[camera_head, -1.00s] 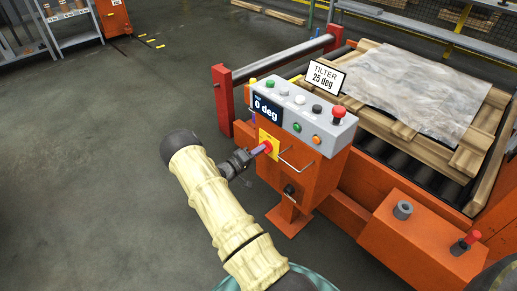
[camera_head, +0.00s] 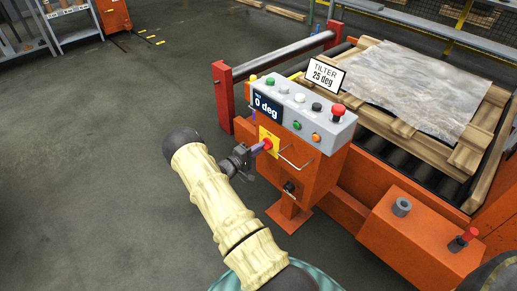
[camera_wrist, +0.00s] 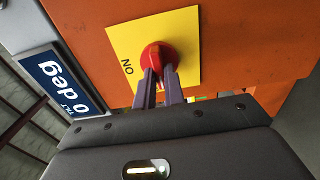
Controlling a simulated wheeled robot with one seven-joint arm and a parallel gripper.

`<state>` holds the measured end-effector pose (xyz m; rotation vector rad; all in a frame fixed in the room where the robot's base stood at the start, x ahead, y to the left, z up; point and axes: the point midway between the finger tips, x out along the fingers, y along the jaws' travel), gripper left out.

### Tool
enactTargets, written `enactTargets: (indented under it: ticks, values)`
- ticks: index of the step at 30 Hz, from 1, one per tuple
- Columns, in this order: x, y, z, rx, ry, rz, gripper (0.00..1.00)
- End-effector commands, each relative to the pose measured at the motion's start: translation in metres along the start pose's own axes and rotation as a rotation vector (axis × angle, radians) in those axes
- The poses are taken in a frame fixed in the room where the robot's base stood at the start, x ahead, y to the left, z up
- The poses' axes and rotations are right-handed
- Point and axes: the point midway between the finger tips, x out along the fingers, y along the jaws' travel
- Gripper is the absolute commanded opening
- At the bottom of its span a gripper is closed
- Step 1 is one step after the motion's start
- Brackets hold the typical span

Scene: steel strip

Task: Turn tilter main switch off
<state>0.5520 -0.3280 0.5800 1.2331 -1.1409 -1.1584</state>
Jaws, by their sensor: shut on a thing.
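The tilter main switch is a red rotary knob (camera_wrist: 158,57) on a yellow plate (camera_wrist: 188,28) on the orange pedestal's side. In the wrist view the word ON shows on the plate, left of the knob. My gripper (camera_wrist: 158,78) is shut on the red knob, one finger on each side of it. In the head view the gripper (camera_head: 257,147) reaches the yellow plate (camera_head: 269,141) from the left. The blue display (camera_head: 267,106) reads 0 deg. A sign (camera_head: 325,74) reads TILTER 25 deg.
A grey control box (camera_head: 315,125) with several buttons and a red mushroom button tops the pedestal (camera_head: 318,178). A wire handle (camera_head: 296,160) and a black knob (camera_head: 289,187) sit close right of the switch. Open floor (camera_head: 90,180) lies at left.

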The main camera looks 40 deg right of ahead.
Motion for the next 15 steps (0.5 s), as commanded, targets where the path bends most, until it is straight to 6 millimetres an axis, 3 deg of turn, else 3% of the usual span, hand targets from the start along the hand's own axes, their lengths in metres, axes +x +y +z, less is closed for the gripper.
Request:
enactTargets:
  ticks: [2, 3, 6, 15]
  values:
    - [-0.0012, -0.0009, -0.0012, -0.002, 0.004, -0.002, 0.00]
    - [-0.0012, -0.0009, -0.0012, -0.002, 0.004, -0.002, 0.15]
    - [-0.0009, -0.0007, -0.0009, -0.001, 0.003, -0.002, 0.33]
    - [-0.0013, -0.0002, -0.0004, 0.000, 0.002, -0.001, 0.33]
